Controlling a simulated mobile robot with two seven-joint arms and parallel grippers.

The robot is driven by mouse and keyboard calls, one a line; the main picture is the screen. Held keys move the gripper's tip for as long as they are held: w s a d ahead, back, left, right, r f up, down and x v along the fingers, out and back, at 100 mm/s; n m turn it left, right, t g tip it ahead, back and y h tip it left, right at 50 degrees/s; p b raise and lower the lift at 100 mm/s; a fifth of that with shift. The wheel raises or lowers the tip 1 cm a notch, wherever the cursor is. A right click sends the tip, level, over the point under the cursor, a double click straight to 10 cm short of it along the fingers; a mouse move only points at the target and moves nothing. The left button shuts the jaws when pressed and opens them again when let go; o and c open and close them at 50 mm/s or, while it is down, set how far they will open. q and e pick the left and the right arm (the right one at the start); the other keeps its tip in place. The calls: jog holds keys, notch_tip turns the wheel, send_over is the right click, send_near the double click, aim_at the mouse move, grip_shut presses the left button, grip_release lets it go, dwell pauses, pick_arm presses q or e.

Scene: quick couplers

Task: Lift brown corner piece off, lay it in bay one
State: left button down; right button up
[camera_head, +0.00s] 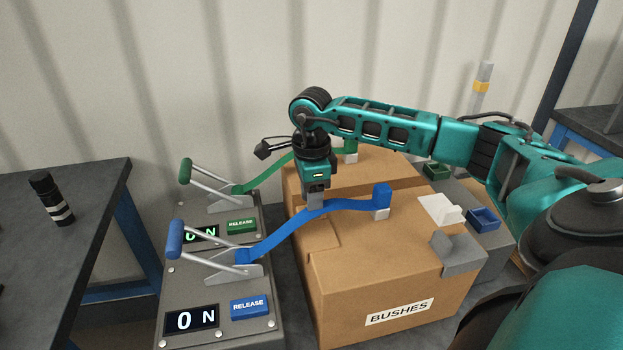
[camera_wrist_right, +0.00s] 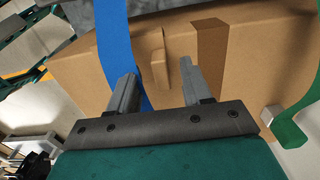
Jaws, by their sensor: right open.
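A small brown piece (camera_wrist_right: 160,62), which I take for the corner piece, shows on the cardboard box (camera_wrist_right: 275,50) in the wrist view, ahead of the gap between my fingers. My right gripper (camera_head: 316,203) points down over the box's left part, close to the blue strap (camera_head: 350,203). In the wrist view its two fingers (camera_wrist_right: 155,80) stand apart with nothing between them, the strap passing by the left finger. I cannot tell whether they touch. My left gripper is out of view.
Blue and green lever units with RELEASE buttons (camera_head: 250,306) stand left of the box. A green strap (camera_head: 265,172) runs behind. Blue (camera_head: 484,218) and green (camera_head: 437,171) trays stand beyond; no bay number is readable.

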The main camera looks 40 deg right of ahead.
jog(key=shift+f, duration=1.3)
jog(key=shift+c, duration=0.2)
grip_shut()
